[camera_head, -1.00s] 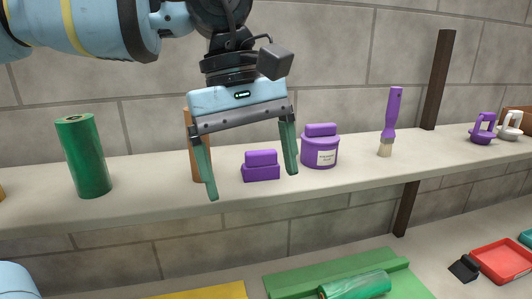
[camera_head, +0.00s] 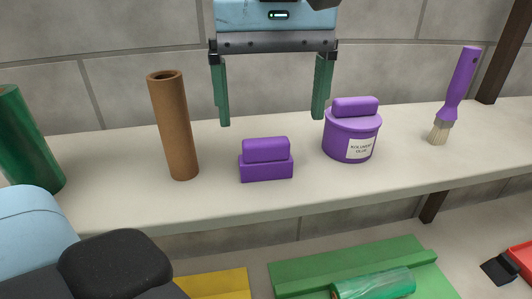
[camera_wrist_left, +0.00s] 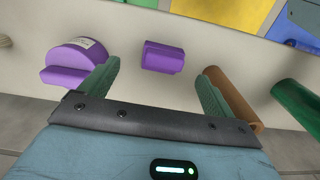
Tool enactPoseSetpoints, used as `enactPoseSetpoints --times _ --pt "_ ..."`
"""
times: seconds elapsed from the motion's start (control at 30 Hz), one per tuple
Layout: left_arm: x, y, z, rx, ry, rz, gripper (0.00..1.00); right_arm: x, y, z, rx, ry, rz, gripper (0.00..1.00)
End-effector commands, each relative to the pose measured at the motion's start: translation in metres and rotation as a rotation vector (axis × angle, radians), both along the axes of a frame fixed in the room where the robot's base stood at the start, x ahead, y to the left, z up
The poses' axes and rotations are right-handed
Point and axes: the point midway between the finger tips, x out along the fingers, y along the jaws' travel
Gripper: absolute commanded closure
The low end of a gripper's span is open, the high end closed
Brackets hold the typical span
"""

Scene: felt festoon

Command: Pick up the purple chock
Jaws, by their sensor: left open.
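The purple chock (camera_head: 266,170), a small block with a narrower raised top, sits on the pale shelf (camera_head: 225,205). My left gripper (camera_head: 271,120) is open and empty, with green fingers pointing down. In the head view its fingertips appear just above the chock, one to each side, not touching it. In the left wrist view the chock (camera_wrist_left: 163,58) shows beyond the gap between the fingers (camera_wrist_left: 159,70). My right gripper is not in view.
A brown tube (camera_head: 174,125) stands left of the chock, and a purple glue tub (camera_head: 340,140) stands close on its right. A purple brush (camera_head: 456,90) is farther right, a green roll (camera_head: 28,140) far left. A stone wall (camera_head: 120,45) rises behind. A green mat (camera_head: 300,280) lies below.

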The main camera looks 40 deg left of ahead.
Motion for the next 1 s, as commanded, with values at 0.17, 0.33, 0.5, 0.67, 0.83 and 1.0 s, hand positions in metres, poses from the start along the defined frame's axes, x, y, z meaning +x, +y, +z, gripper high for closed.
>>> enactPoseSetpoints --times 0.17,0.33,0.5,0.67,0.83,1.0 --pt "0.000 0.002 -0.018 0.001 0.004 0.001 0.11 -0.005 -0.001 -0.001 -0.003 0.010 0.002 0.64" --pt "0.000 0.001 -0.024 -0.001 0.002 0.001 0.11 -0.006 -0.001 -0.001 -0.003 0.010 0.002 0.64" --pt "-0.001 0.007 -0.036 -0.002 0.003 0.001 0.11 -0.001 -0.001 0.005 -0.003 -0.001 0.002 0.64" --pt "0.000 0.012 -0.058 0.001 0.002 0.000 0.11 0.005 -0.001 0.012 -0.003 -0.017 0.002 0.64" --pt "0.001 0.012 -0.074 0.000 0.001 0.001 0.11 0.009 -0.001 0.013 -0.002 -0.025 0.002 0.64" --pt "0.001 0.012 -0.076 -0.001 0.000 0.002 0.11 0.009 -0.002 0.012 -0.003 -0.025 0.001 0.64"
